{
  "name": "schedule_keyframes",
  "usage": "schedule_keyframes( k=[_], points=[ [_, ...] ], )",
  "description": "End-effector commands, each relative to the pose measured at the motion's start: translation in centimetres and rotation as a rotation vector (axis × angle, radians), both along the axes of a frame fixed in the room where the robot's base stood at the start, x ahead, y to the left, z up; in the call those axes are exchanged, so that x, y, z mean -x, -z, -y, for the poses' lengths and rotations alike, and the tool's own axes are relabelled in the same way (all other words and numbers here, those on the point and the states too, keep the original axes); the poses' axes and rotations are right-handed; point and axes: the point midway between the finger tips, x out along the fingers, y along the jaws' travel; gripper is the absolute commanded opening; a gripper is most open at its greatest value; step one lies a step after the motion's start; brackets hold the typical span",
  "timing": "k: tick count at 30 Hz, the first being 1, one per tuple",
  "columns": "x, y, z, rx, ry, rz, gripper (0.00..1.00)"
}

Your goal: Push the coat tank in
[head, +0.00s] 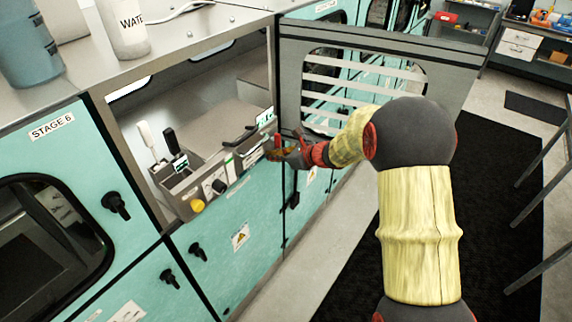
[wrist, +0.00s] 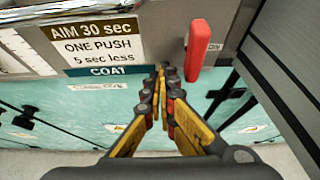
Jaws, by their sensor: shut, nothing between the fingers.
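The coat tank (head: 250,148) is a grey metal box in the open bay, at its right end near the open door. In the wrist view its grey front (wrist: 163,22) carries a sign (wrist: 95,45) reading "AIM 30 sec, ONE PUSH, 5 sec less" and a blue coat label (wrist: 112,71). A red lever (wrist: 199,48) sticks out of the front, right of the sign. My gripper (head: 272,152) is at the tank's front; its shut, empty fingertips (wrist: 161,70) point at the lower edge, between label and lever. I cannot tell whether they touch.
A grey door with an oval window (head: 398,70) stands open, right of the bay and close to my arm. Teal cabinet fronts (head: 225,262) lie below. A black mat (head: 340,270) covers the floor.

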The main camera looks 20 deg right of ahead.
Motion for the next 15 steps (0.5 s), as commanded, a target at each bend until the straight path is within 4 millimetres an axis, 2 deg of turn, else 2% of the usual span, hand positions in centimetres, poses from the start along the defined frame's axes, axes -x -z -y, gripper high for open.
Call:
schedule_keyframes(
  k=[6,15],
  points=[
    [-2.6,-0.1,-2.0,-0.001,-0.004,0.003,0.0],
    [-4.4,-0.1,-3.3,-0.001,-0.003,0.003,0.0]
  ],
)
